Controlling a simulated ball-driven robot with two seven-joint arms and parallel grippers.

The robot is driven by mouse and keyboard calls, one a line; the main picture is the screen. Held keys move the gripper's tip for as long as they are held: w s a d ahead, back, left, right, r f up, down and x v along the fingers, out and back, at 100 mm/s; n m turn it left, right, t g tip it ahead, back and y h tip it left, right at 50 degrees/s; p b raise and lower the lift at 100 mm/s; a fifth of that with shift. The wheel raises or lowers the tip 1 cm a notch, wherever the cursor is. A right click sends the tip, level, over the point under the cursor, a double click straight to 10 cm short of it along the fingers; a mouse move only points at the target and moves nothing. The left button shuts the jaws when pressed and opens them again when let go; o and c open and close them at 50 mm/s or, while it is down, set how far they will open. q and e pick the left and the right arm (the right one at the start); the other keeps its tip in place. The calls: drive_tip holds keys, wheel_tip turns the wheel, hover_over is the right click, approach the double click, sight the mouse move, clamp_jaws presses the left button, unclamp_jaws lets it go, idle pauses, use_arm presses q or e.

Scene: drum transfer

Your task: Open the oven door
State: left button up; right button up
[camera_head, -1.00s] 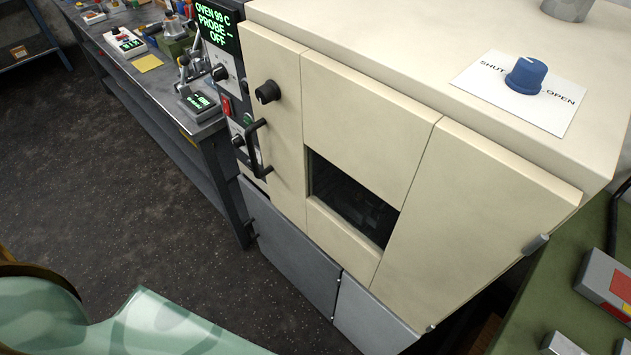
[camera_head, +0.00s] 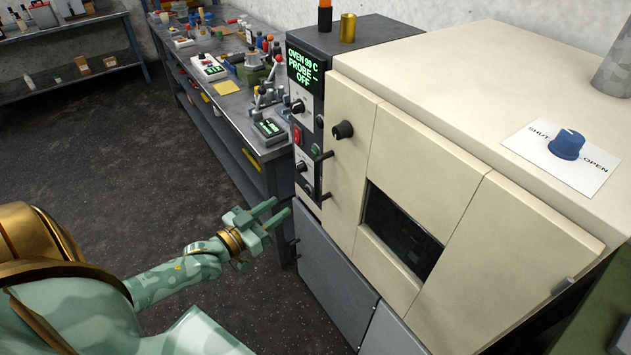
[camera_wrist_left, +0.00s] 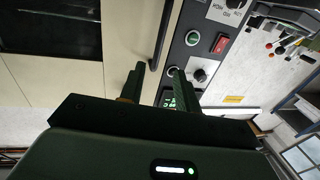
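The cream oven (camera_head: 455,195) has its door (camera_head: 417,142) shut, with a dark window (camera_head: 400,232) in it. The black bar handle (camera_head: 317,177) stands upright at the left of the front. It also shows as a dark bar in the left wrist view (camera_wrist_left: 160,38). My left gripper (camera_head: 283,208) is left of the handle and a little lower in the head view, fingers pointing toward the oven. Its two fingers (camera_wrist_left: 158,85) are apart and empty, with the handle's end close ahead of them in the wrist view. My right gripper is not in view.
A blue knob (camera_head: 567,145) sits on a SHUT–OPEN card on the oven top. A black knob (camera_head: 343,130) is above the handle. A cluttered workbench (camera_head: 232,95) stands left of the oven. The floor (camera_head: 120,140) left is clear.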

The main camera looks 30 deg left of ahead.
use_arm(q)
drive_tip(key=b, duration=0.2)
hover_over(317, 199)
drive_tip(key=shift+w+a, duration=0.2)
drive_tip(key=shift+w, duration=0.15)
clamp_jaws()
